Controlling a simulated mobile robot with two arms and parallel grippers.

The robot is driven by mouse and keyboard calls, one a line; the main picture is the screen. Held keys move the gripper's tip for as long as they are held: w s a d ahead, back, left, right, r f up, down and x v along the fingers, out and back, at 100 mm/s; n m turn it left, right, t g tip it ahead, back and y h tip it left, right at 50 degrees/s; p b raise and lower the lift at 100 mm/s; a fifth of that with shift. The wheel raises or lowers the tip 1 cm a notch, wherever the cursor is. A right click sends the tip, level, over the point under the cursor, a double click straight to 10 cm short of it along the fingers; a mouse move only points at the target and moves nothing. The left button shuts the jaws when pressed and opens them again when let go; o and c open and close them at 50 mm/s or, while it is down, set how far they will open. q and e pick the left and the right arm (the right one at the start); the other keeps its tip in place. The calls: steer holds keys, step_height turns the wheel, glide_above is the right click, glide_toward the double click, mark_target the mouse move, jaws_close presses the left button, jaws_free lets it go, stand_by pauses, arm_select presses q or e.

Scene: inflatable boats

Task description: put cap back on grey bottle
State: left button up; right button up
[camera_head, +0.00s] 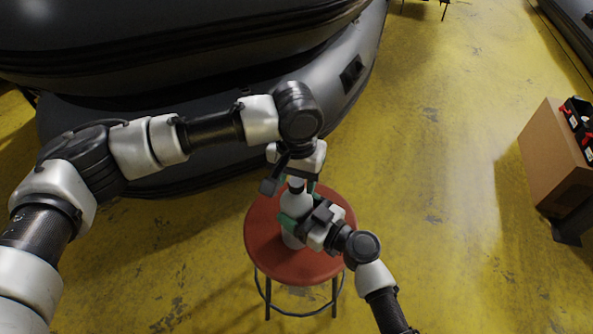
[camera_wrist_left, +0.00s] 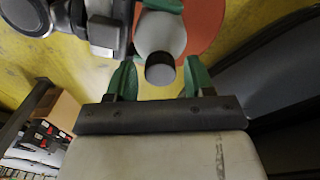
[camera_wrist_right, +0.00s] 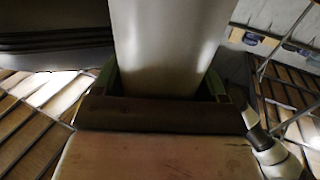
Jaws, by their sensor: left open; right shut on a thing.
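The grey bottle (camera_head: 295,208) stands upright over the red stool; it also shows in the left wrist view (camera_wrist_left: 161,33) and close up in the right wrist view (camera_wrist_right: 168,45). A dark cap (camera_wrist_left: 160,68) shows at the bottle's top end, in line with the neck; I cannot tell if it is fully seated. My left gripper (camera_wrist_left: 160,80) is open from above, with a green finger on each side of the cap and a gap to both. My right gripper (camera_head: 294,222) is shut on the bottle's body from the right side.
The round red stool (camera_head: 262,247) stands on a yellow floor. Large dark inflatable boats (camera_head: 340,90) lie behind and to the left, close to my left arm. A cardboard box (camera_head: 545,160) stands at the far right. The floor between the stool and the box is clear.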

arm_select(q)
steer(key=shift+c, duration=0.2)
steer(key=c, duration=0.9)
steer(key=m, duration=1.1)
steer(key=o, duration=1)
steer(key=shift+r, duration=2.25)
